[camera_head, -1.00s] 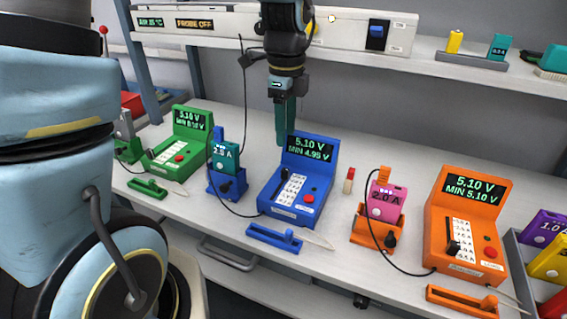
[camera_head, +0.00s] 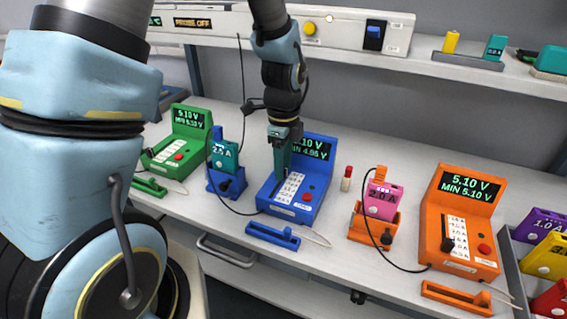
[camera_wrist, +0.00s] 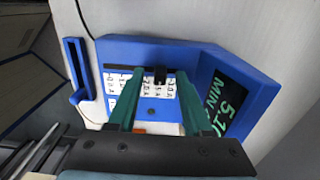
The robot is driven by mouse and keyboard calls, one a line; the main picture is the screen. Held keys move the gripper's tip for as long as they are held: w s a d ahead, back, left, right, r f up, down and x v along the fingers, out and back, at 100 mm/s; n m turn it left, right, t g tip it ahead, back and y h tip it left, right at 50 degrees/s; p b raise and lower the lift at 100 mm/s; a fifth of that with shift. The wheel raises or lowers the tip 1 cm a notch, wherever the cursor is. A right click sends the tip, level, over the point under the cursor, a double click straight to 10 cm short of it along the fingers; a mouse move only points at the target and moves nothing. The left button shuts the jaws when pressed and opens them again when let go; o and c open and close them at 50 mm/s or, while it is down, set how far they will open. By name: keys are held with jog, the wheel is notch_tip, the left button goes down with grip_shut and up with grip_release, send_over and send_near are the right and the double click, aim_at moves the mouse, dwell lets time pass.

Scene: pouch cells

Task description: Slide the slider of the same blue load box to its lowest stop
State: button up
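The blue load box (camera_head: 268,197) stands mid-bench, its display partly hidden by my arm; "MIN 4.95" reads there. In the wrist view the box (camera_wrist: 200,58) lies sideways, with its display (camera_wrist: 230,103) at the right. Its black slider knob (camera_wrist: 160,75) sits toward the display end of the slot (camera_wrist: 118,67), beside a white printed scale. My gripper (camera_head: 282,175) points down over the box's face and hides the knob in the head view. In the wrist view my gripper (camera_wrist: 158,77) is open, with one finger each side of the knob; contact cannot be told.
A blue holder with a teal 2.5 A cell (camera_head: 225,155) stands close left of the box. A red-and-white cylinder (camera_head: 347,178) and an orange holder with a pink cell (camera_head: 380,200) are to the right. A blue lever piece (camera_head: 272,236) lies in front. A shelf (camera_head: 340,45) runs behind.

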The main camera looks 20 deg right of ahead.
grip_shut()
dwell(1.3)
